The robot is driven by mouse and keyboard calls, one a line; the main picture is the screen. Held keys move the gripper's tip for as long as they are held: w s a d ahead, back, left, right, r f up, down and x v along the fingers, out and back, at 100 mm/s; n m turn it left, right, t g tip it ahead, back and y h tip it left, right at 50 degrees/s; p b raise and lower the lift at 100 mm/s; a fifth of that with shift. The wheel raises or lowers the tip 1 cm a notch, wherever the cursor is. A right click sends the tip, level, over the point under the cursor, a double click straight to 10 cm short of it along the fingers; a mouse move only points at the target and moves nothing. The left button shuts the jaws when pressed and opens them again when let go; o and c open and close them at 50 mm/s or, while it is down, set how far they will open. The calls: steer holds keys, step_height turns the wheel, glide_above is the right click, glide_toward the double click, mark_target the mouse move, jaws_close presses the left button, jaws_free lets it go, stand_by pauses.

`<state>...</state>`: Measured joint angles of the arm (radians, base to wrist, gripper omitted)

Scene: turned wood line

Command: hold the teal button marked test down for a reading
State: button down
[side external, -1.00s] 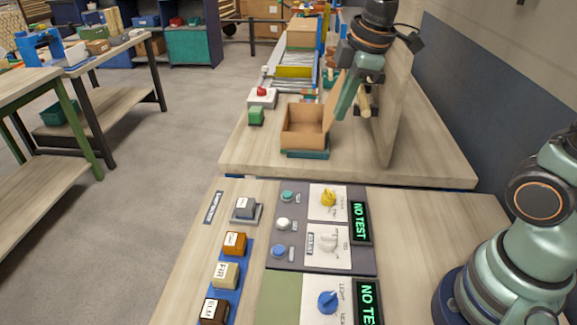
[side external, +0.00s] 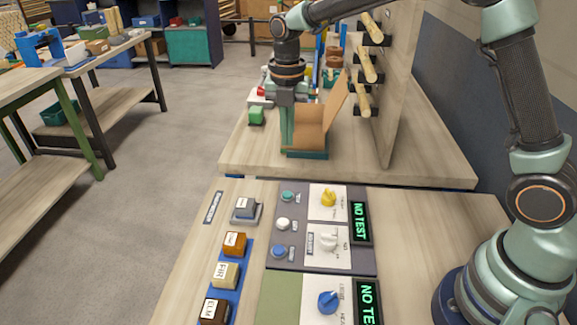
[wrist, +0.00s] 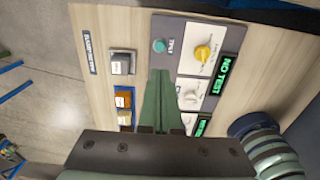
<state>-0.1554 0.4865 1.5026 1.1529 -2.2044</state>
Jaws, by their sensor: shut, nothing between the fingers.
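The teal button (side external: 288,196) is at the far end of the button column on the dark grey panel (side external: 262,262). It also shows in the wrist view (wrist: 159,46), with a small label beside it that is too blurred to read surely. My gripper (side external: 287,148) is shut and empty, pointing down, raised above the panel. In the wrist view the fingertips (wrist: 160,72) appear just below the teal button, apart from it. The white button (side external: 283,224) and blue button (side external: 278,251) are hidden by the fingers there. The green display (side external: 361,221) reads NO TEST.
Yellow (side external: 328,197) and white (side external: 328,241) knobs sit right of the buttons. Labelled blocks, including an orange one (side external: 235,243), stand to the left. A second panel with a blue knob (side external: 327,301) is nearer. An open cardboard box (side external: 309,127) stands on the table behind.

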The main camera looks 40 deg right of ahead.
mark_target(288, 193)
step_height(288, 193, down, 14)
steer(key=shift+f, duration=0.1)
stand_by(0.7)
